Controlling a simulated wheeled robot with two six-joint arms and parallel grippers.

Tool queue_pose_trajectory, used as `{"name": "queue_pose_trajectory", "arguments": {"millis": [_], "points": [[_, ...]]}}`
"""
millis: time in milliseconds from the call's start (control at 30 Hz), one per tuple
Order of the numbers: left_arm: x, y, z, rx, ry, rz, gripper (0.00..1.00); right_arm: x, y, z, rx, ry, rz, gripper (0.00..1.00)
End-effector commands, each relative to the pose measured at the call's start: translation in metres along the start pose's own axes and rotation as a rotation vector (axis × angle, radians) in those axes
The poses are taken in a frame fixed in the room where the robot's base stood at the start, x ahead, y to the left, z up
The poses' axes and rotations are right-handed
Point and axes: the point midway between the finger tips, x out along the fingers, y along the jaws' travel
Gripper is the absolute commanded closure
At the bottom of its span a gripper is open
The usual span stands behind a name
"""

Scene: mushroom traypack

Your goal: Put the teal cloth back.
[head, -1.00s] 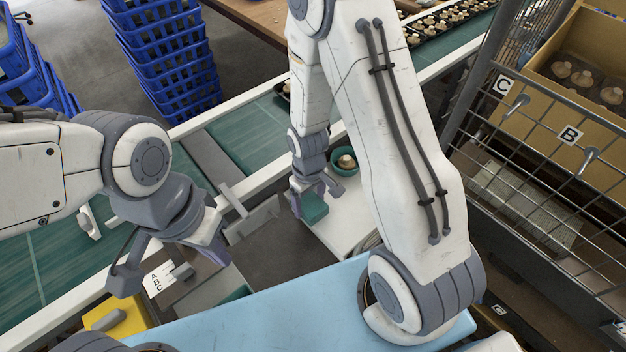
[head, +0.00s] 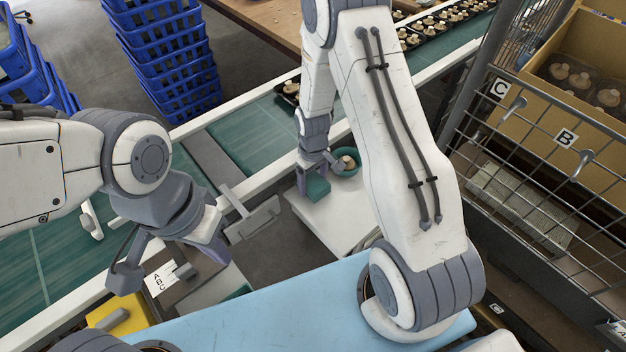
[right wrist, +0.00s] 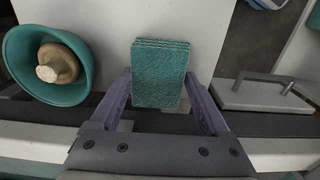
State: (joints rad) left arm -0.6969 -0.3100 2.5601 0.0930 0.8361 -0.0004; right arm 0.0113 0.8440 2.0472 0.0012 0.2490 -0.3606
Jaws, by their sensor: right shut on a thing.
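The teal cloth (head: 317,191) is a folded, textured block held in my right gripper (head: 318,172), over the white surface (head: 330,222). In the right wrist view the cloth (right wrist: 160,72) stands out between the two purple fingers of the right gripper (right wrist: 162,100). Whether its lower edge touches the white surface I cannot tell. My left gripper (head: 170,268) is open and empty at the lower left, with its fingers wide apart, near a white ABC label.
A teal bowl (right wrist: 18,68) with a mushroom stands close beside the cloth. A grey handled plate (head: 252,222) lies left of the white surface. The green conveyor (head: 240,140) runs behind. A wire rack (head: 540,150) stands at the right.

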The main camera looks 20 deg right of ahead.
Motion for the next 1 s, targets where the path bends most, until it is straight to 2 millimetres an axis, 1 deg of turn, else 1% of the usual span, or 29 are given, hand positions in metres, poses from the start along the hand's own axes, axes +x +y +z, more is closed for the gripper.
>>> {"name": "queue_pose_trajectory", "arguments": {"millis": [67, 100, 133, 367, 467, 533, 667, 800, 900, 1000], "points": [[0.003, 0.0, 0.0, 0.0, 0.0, 0.0, 1.0, 0.004, 0.0, 0.0, 0.0, -0.001, 0.0, 0.82], [0.002, 0.0, 0.0, 0.0, 0.0, 0.0, 1.0, 0.003, 0.0, 0.0, 0.0, 0.0, 0.0, 0.09], [0.001, 0.0, 0.0, 0.0, 0.0, 0.0, 1.0, 0.002, 0.0, 0.0, 0.0, 0.0, 0.0, 0.0], [0.001, 0.0, 0.0, 0.0, 0.0, 0.0, 1.0, 0.002, 0.0, 0.0, 0.0, 0.0, 0.0, 0.0], [-0.001, 0.0, 0.0, 0.0, 0.0, 0.0, 1.0, -0.004, 0.0, 0.0, 0.0, 0.001, 0.0, 0.0], [0.0, 0.0, 0.0, 0.0, 0.0, 0.0, 1.0, -0.012, 0.0, -0.001, 0.0, 0.002, 0.001, 0.0], [0.0, 0.0, 0.0, 0.0, 0.0, 0.0, 1.0, -0.037, 0.0, -0.001, 0.0, 0.006, 0.002, 0.0], [-0.001, 0.0, 0.0, 0.0, 0.0, 0.0, 1.0, -0.068, 0.0, -0.001, 0.0, 0.006, 0.002, 0.0], [-0.001, 0.0, 0.0, 0.0, 0.0, 0.0, 1.0, -0.088, 0.0, -0.001, 0.0, 0.005, 0.002, 0.0], [-0.001, 0.0, 0.0, 0.0, 0.0, 0.0, 1.0, -0.104, 0.0, -0.001, 0.0, 0.003, 0.001, 0.0]]}}
